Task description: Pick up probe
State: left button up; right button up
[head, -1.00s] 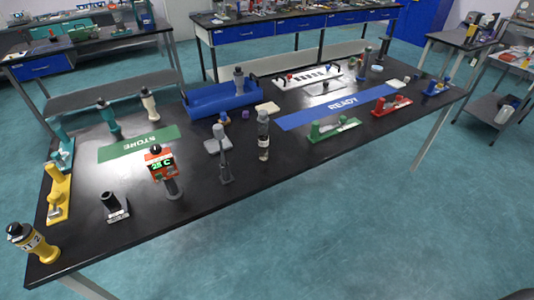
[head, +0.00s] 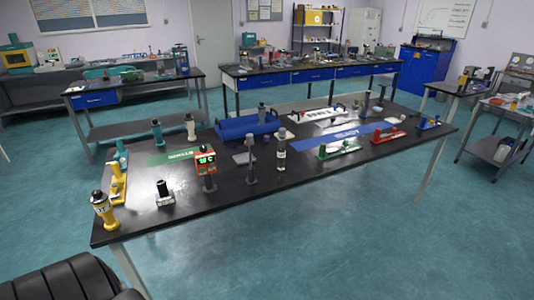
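I cannot tell for certain which object is the probe. A red unit with a green digit display (head: 205,158) stands upright on a dark post on the black table (head: 225,196). To its right are a grey upright piece on a stand (head: 251,158) and a tall clear-and-dark cylinder (head: 281,152). A small black holder (head: 164,194) sits to its left. A yellow bottle-like item with a black cap (head: 104,212) stands at the near left corner. Neither of my grippers is in view.
A green strip (head: 175,157) and a blue strip (head: 340,141) lie on the table. A blue tray (head: 232,128) stands at the back. Green (head: 338,150) and red (head: 388,135) holders are on the right. A black ribbed object (head: 62,281) is at the lower left. The floor in front is clear.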

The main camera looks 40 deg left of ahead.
aim_at(249, 137)
jog(key=z, duration=0.3)
jog(key=i, duration=2.35)
jog(key=u, duration=0.5)
